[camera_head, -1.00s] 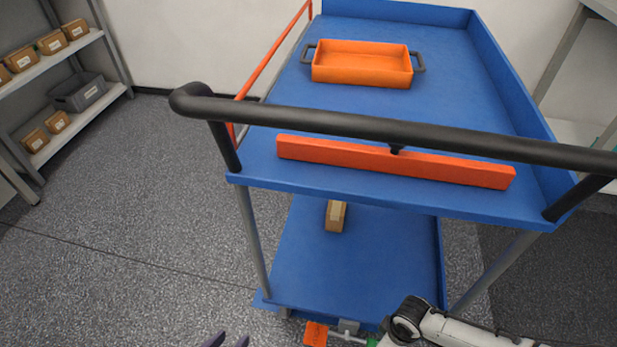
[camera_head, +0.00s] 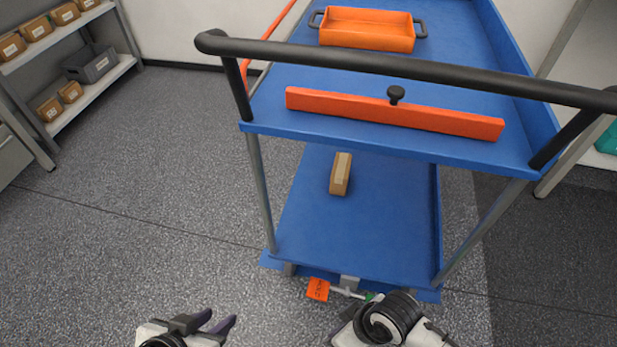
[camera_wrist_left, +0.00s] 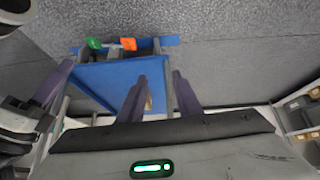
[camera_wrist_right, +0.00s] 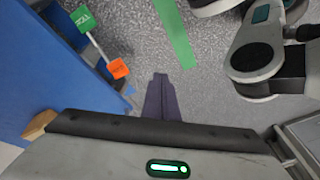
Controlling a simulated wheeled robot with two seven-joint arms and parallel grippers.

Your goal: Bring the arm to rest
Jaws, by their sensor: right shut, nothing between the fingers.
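My left gripper (camera_head: 217,323) is at the bottom of the head view, in front of and left of the cart. It is open and empty, with a clear gap between its dark fingers in the left wrist view (camera_wrist_left: 158,82). My right arm (camera_head: 390,320) shows at the bottom of the head view, close to the cart's lower front edge; its fingers are hidden there. In the right wrist view, the right gripper (camera_wrist_right: 160,80) has its fingers together with nothing between them, above the grey floor.
A blue cart (camera_head: 360,230) stands ahead with a black push handle (camera_head: 430,70). Its top holds an orange tray (camera_head: 367,30), its lower shelf a cardboard box (camera_head: 341,174). Floor at left is free.

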